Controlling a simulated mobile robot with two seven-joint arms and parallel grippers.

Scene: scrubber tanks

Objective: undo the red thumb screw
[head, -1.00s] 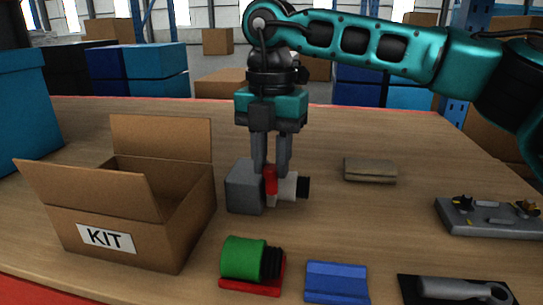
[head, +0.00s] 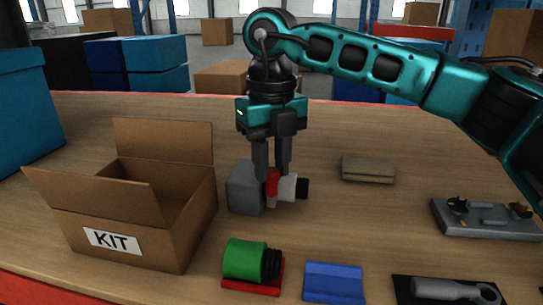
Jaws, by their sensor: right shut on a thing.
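The red thumb screw (head: 272,188) sits between a grey block (head: 245,188) and a white cylinder with a black end (head: 290,189). My right gripper (head: 272,174) points straight down over it, with its fingers shut on the red thumb screw. The fingertips partly hide the top of the screw. My left gripper is not in view.
An open cardboard box marked KIT (head: 190,222) stands at the left. In front are a green cylinder (head: 244,259) on a red base, a blue block (head: 333,283) and a grey tool on a black mat (head: 402,290). A tan pad (head: 368,170) and a grey fixture (head: 485,219) lie right.

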